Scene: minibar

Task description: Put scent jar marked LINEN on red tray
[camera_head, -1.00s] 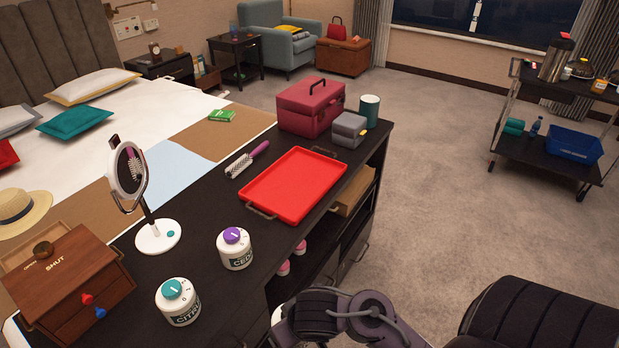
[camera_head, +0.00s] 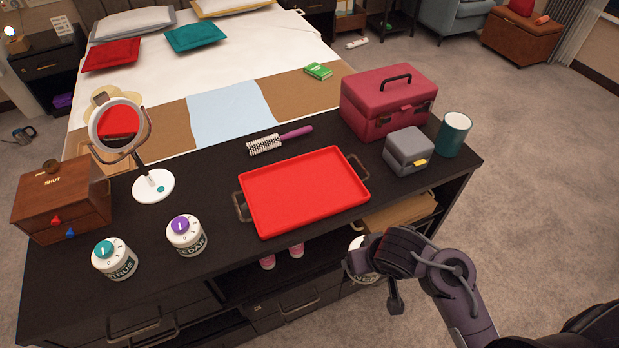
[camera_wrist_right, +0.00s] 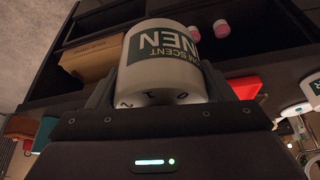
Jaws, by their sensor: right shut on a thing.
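The scent jar (camera_wrist_right: 162,62) is white with a dark green label whose visible letters read "NEN". My right gripper (camera_wrist_right: 162,92) is shut on it, with a finger on each side. In the head view, the jar (camera_head: 366,280) is partly hidden behind my right wrist, in front of the dark cabinet's front side and below its top. The red tray (camera_head: 303,190) lies flat and empty on the cabinet top, up and left of the held jar. My left gripper is not in view.
Two other jars, one with a teal lid (camera_head: 115,258) and one with a purple lid (camera_head: 186,235), stand left of the tray. A hairbrush (camera_head: 280,140), a maroon case (camera_head: 388,100), a grey box (camera_head: 408,151) and a green cup (camera_head: 453,134) surround it. Open shelves (camera_head: 270,270) lie below.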

